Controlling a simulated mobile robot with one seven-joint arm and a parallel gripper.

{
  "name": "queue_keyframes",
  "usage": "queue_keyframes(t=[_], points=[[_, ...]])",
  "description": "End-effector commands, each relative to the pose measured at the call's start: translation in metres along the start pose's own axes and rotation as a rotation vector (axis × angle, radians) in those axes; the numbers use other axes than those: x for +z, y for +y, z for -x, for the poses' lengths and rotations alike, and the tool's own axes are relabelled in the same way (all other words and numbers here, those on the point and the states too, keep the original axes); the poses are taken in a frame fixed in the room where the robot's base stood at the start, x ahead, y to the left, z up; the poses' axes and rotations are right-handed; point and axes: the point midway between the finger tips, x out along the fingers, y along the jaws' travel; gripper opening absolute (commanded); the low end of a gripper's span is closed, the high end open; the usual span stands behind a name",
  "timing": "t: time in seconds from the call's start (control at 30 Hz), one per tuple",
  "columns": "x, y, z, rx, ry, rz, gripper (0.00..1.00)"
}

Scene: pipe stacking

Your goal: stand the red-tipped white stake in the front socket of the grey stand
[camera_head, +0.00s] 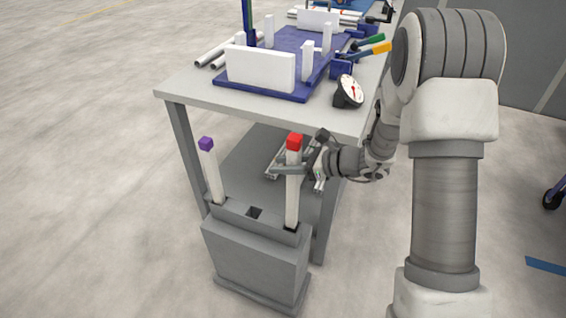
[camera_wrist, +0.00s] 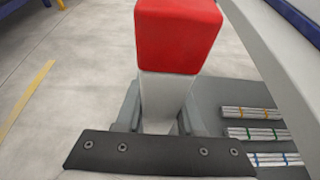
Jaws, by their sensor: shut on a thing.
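The white stake (camera_head: 292,200) with a red tip (camera_head: 294,142) stands upright over the right end of the grey stand (camera_head: 255,262). Its lower end meets a dark socket there; how deep it sits is hidden. My gripper (camera_head: 290,170) comes from the right and is shut on the stake a little below the red tip. In the wrist view, the red tip (camera_wrist: 178,36) is close to the camera and the white shaft (camera_wrist: 162,100) is between my gripper's fingers (camera_wrist: 158,122).
A purple-tipped white stake (camera_head: 213,175) stands in the stand's left socket. The middle socket (camera_head: 255,212) is empty. A grey workbench (camera_head: 260,115) with a blue fixture (camera_head: 270,85) and a dial gauge (camera_head: 348,92) is close behind. Open floor lies left.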

Motion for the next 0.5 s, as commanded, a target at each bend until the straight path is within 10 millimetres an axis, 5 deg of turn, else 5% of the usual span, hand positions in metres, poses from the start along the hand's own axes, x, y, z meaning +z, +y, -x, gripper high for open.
queue_keyframes(t=[0.5], points=[[-0.036,0.0,-0.015,0.0,-0.001,0.0,0.0]])
